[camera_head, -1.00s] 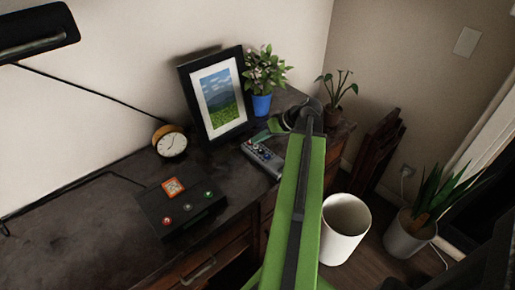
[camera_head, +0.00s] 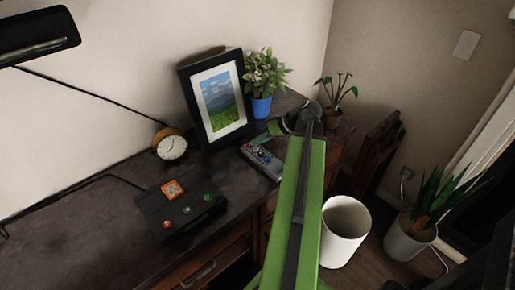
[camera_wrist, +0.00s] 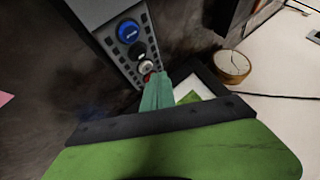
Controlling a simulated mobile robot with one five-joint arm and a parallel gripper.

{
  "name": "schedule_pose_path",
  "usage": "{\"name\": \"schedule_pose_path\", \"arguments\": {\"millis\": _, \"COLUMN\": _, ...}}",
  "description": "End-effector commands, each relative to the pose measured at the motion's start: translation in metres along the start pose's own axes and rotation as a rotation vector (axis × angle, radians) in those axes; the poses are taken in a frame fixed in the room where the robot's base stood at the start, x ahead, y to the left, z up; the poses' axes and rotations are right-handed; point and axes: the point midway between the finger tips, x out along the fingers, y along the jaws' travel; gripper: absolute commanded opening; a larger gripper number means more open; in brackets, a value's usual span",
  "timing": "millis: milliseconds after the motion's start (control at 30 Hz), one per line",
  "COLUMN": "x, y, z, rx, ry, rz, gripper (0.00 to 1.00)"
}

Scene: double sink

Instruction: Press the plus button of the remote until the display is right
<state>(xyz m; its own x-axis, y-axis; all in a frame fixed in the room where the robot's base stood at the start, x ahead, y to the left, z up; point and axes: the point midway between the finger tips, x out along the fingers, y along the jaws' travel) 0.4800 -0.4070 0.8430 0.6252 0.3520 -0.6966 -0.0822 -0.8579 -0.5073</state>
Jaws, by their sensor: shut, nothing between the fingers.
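The grey remote (camera_head: 262,162) lies on the dark desk, in front of the picture frame. In the wrist view the remote (camera_wrist: 112,50) shows a blue button (camera_wrist: 128,31), a black button, a pale button (camera_wrist: 147,66) and a red one. No plus sign is readable. My gripper (camera_wrist: 157,80) is shut and empty, its teal fingertips close to the pale and red buttons; I cannot tell whether they touch. In the head view my gripper (camera_head: 277,127) is partly hidden by my arm.
A picture frame (camera_head: 185,88) and a plant in a blue pot (camera_head: 262,106) stand behind the remote. A round clock (camera_head: 171,146) stands left of the frame. A small potted plant (camera_head: 333,118) is at the desk's right end. The desk's left part is clear.

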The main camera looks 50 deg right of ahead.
Motion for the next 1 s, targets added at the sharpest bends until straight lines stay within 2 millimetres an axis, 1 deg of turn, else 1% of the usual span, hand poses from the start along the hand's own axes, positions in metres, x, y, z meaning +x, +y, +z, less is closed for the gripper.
{"name": "schedule_pose_path", "arguments": {"millis": 733, "x": 0.0002, "y": 0.0001, "z": 0.0000, "rx": 0.000, "ry": 0.000, "rz": 0.000, "gripper": 0.00}}
{"name": "schedule_pose_path", "arguments": {"millis": 1000, "x": 0.0073, "y": 0.0049, "z": 0.0040, "rx": 0.000, "ry": 0.000, "rz": 0.000, "gripper": 0.00}}
